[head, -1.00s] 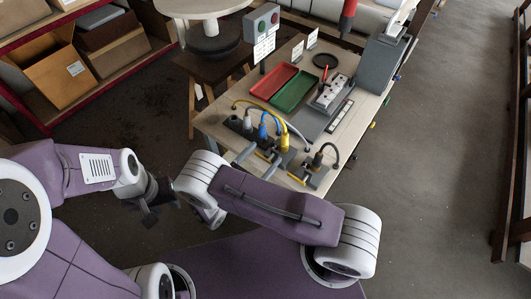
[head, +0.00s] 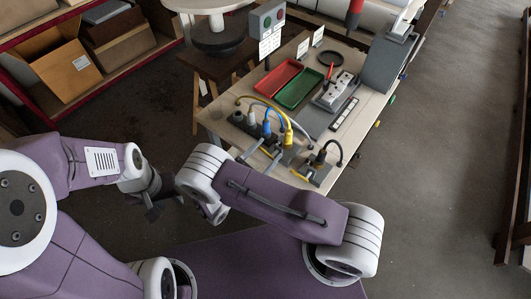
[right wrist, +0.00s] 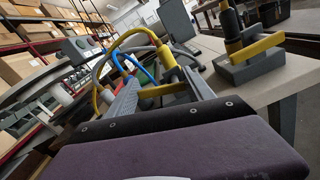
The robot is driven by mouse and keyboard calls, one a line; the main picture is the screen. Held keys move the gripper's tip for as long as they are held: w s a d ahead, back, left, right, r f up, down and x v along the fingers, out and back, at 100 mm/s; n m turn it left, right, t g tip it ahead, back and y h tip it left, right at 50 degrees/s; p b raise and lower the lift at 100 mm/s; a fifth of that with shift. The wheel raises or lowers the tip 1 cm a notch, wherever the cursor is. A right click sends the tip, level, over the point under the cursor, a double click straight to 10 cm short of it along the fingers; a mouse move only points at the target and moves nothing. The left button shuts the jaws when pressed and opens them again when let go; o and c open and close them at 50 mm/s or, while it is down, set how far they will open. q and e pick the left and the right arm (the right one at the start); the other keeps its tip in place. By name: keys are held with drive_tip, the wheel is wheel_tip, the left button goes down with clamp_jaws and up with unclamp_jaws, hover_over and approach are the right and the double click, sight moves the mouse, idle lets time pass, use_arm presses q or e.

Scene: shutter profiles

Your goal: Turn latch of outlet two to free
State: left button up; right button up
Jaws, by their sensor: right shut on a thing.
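A row of outlets stands along the table's near edge, with a grey plug (head: 251,117), a blue plug (head: 266,129) and a yellow plug (head: 288,136). The yellow plug (right wrist: 167,57) also shows in the right wrist view. Below it a yellow latch lever (right wrist: 162,90) lies between the fingers of my right gripper (right wrist: 160,93), which is shut on it. In the head view my right gripper (head: 262,160) reaches to the row's front. I cannot read outlet numbers. My left gripper (head: 152,200) hangs over the floor, away from the table; its jaws are unclear.
A separate outlet block with a black plug (head: 320,158) and its own yellow lever (right wrist: 257,47) stands to the right. Cables arch over the outlets.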

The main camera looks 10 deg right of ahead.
drive_tip(key=m, duration=0.2)
drive_tip(key=shift+s+d+r+m, duration=0.1)
drive_tip(key=shift+d+m, duration=0.05)
drive_tip(key=shift+m, duration=0.25)
drive_tip(key=m, duration=0.1)
drive_tip(key=m+b, duration=0.1)
drive_tip(key=m, duration=0.1)
drive_tip(key=shift+s+d+r+m, duration=0.15)
drive_tip(key=shift+s+d+m, duration=0.05)
drive_tip(key=shift+s+m, duration=0.1)
drive_tip(key=m, duration=0.1)
drive_tip(key=m+b, duration=0.2)
drive_tip(key=m, duration=0.1)
drive_tip(key=shift+s+d+r, duration=0.1)
drive_tip(key=shift+s+d, duration=0.15)
drive_tip(key=shift+s+d+r+m+b, duration=0.1)
drive_tip(key=shift+m+b, duration=0.15)
drive_tip(key=shift+m, duration=0.35)
drive_tip(key=shift+s+m+b, duration=0.1)
drive_tip(key=shift+m+b, duration=0.1)
drive_tip(key=shift+m, duration=0.4)
drive_tip(key=shift+r+m, duration=0.1)
drive_tip(key=shift+m, duration=0.2)
drive_tip(key=o, duration=1.1)
drive_tip(key=shift+o, duration=1.4)
drive_tip(key=shift+w+d, duration=0.15)
